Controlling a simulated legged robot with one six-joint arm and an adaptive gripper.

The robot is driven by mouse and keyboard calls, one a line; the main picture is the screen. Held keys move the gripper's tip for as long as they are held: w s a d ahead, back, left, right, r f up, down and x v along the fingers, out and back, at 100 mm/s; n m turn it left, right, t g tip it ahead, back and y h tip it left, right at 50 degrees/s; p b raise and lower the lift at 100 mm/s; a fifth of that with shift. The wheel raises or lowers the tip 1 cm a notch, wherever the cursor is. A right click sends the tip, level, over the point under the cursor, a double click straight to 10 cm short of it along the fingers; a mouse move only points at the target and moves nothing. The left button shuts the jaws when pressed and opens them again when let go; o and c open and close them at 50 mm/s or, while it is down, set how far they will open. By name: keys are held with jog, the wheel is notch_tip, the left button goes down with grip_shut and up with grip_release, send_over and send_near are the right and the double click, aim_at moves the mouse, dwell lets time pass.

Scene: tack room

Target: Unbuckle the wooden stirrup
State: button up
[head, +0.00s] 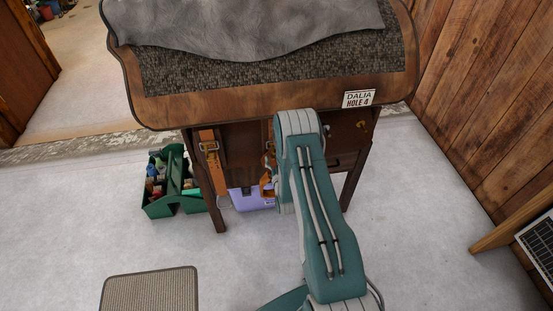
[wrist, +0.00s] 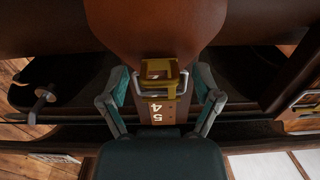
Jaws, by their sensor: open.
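In the wrist view a brass-coloured buckle (wrist: 160,68) sits on a brown leather strap (wrist: 158,118) marked with the numbers 5 and 4. My gripper (wrist: 162,82) is open, with one teal finger on each side of the buckle and strap. I see no clear contact, and nothing is held. In the head view my arm covers the gripper and most of this strap (head: 268,132). An orange-brown piece (head: 266,187) shows low beside my arm; I cannot tell whether it is the wooden stirrup.
The wooden rack (head: 180,108) carries a dark pad (head: 200,75) and grey fleece (head: 250,30). A tag (head: 359,99) reads "DALIA HOLE 4". A green caddy (head: 160,207) and purple box (head: 250,200) stand below. Another metal buckle (wrist: 305,100) shows at the wrist view's right edge.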

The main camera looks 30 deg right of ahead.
jog(key=c, duration=1.1)
jog(key=shift+r, duration=0.1)
jog(key=shift+s+a+r+g+y, duration=0.15)
jog(key=shift+s+r+g+y, duration=0.6)
jog(key=shift+g, duration=1.85)
jog(key=shift+s+a+r+g+y, duration=0.15)
jog(key=shift+r+g+y, duration=0.65)
jog(key=shift+r+g, duration=1.35)
jog(key=shift+s+a+r+g+y, duration=0.15)
jog(key=shift+s+r+g+y, duration=0.45)
jog(key=shift+g, duration=2.45)
jog(key=shift+w+r, duration=0.15)
jog(key=shift+r, duration=0.1)
